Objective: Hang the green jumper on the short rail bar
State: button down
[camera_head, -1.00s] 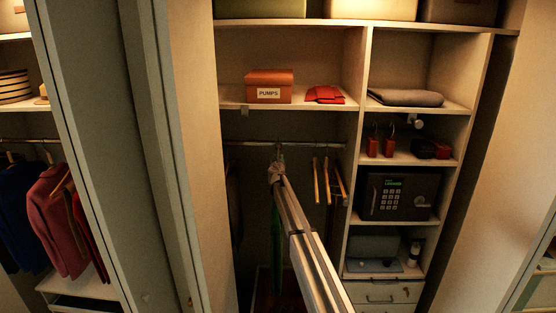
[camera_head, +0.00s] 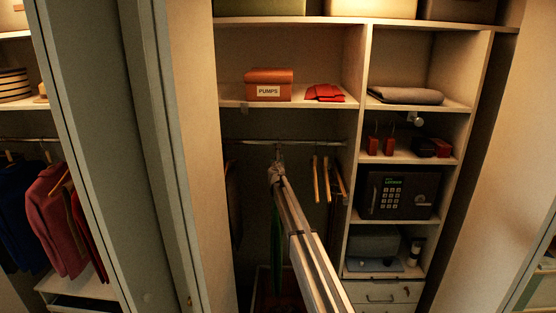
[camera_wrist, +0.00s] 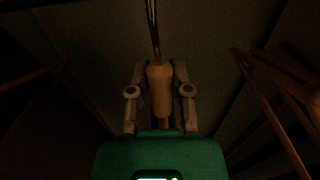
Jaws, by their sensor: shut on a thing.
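The green jumper (camera_head: 277,245) hangs as a dark, narrow strip below my gripper (camera_head: 277,172) in the head view, partly hidden behind my arm. In the wrist view my gripper (camera_wrist: 160,88) is shut on the neck of a wooden hanger (camera_wrist: 160,92), with its metal hook (camera_wrist: 153,28) pointing up. The rail bar (camera_head: 245,143) runs across the middle compartment, just above my gripper. The hook is close to the bar; I cannot tell whether it rests on it.
Several wooden hangers (camera_head: 326,180) hang on the bar to the right. A shelf (camera_head: 235,97) with the PUMPS box (camera_head: 269,85) lies above. The shelf column with the safe (camera_head: 399,195) is at right, and a grey panel (camera_head: 100,140) stands at left.

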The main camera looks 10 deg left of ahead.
jog(key=shift+f, duration=0.25)
dwell(0.4)
jog(key=shift+c, duration=2.4)
grip_release()
jog(key=shift+s, duration=0.2)
jog(key=s, duration=0.4)
jog(key=s+d, duration=0.1)
jog(key=s, duration=0.2)
jog(key=s+d, duration=0.1)
jog(key=s, duration=0.3)
jog(key=shift+s, duration=0.3)
